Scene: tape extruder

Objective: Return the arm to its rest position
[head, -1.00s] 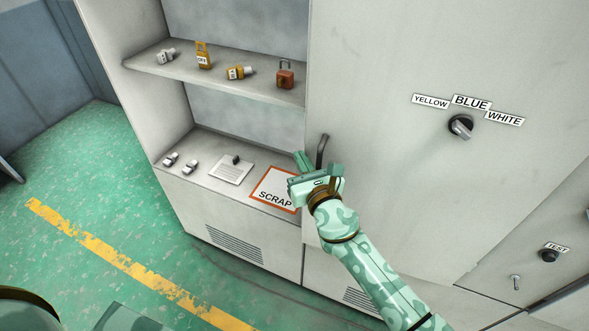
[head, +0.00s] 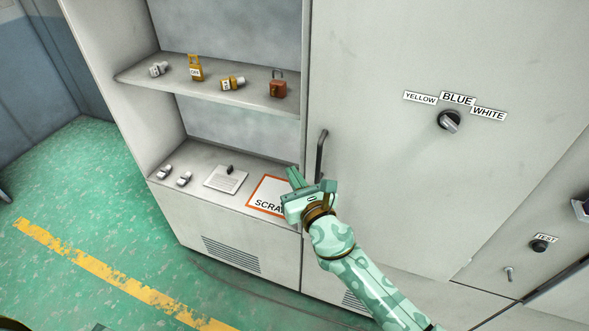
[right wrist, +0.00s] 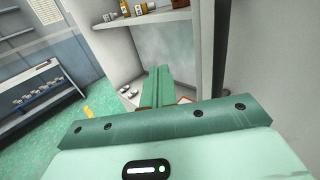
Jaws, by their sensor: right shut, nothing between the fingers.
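My right gripper (head: 294,178) is in front of the grey cabinet, over the right edge of the scrap mat (head: 266,194) in the head view. Its fingers are together with nothing between them. The shut fingers also show in the right wrist view (right wrist: 157,82), pointing toward the shelf recess. The right arm reaches in from the lower right. The black door handle (head: 321,152) stands just right of the fingertips; I cannot tell whether they touch. My left gripper is not in view.
The upper shelf (head: 205,91) holds a white connector, two yellow items and a red padlock (head: 278,86). A selector knob (head: 449,121) and a test switch (head: 540,244) are on the right. Green floor is clear at left.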

